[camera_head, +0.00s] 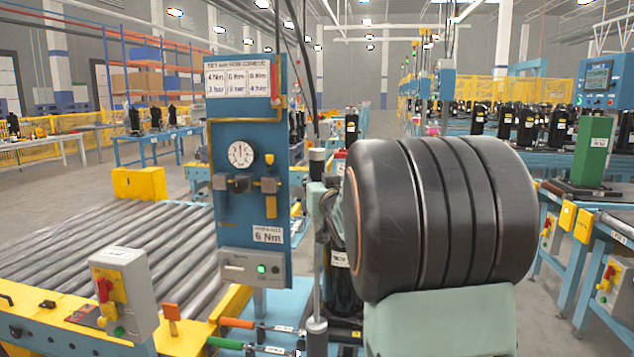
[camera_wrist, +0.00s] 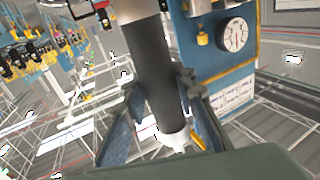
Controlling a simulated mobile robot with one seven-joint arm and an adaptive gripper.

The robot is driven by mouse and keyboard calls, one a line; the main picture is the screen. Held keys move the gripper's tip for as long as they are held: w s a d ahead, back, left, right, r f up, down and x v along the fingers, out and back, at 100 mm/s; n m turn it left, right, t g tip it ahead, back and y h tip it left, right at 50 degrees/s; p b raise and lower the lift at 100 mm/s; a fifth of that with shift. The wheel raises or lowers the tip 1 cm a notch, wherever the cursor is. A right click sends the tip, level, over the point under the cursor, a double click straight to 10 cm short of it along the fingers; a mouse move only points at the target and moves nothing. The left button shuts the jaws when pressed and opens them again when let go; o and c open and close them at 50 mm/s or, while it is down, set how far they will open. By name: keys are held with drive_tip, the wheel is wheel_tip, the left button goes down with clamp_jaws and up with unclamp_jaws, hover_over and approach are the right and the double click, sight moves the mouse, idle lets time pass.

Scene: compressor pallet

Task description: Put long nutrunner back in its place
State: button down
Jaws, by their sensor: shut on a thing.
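The long nutrunner (camera_head: 317,262) hangs upright under a dark cable in the head view, just right of the blue panel (camera_head: 247,130). It has a dark upper grip, a thin grey shaft and a thicker lower end. My gripper (camera_head: 325,200) is mostly hidden behind my own wrist in that view. In the wrist view my gripper (camera_wrist: 162,105) has its fingers closed on both sides of the nutrunner's dark cylinder (camera_wrist: 153,65), close to its pale end. The nutrunner's resting place cannot be made out.
The blue panel with gauge stands close left of the nutrunner. A black compressor (camera_head: 342,285) is partly hidden behind it. A roller conveyor (camera_head: 110,250) is left; a green-columned station (camera_head: 592,150) is right.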

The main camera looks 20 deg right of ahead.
drive_tip(key=shift+r, duration=0.25)
drive_tip(key=c, duration=1.5)
unclamp_jaws()
drive_tip(key=shift+s, duration=0.1)
drive_tip(key=shift+f, duration=0.5)
drive_tip(key=s+a, duration=0.1)
drive_tip(key=s, duration=0.6)
drive_tip(key=shift+s+a+r, duration=0.15)
drive_tip(key=shift+a+r, duration=0.1)
drive_tip(key=shift+r, duration=0.05)
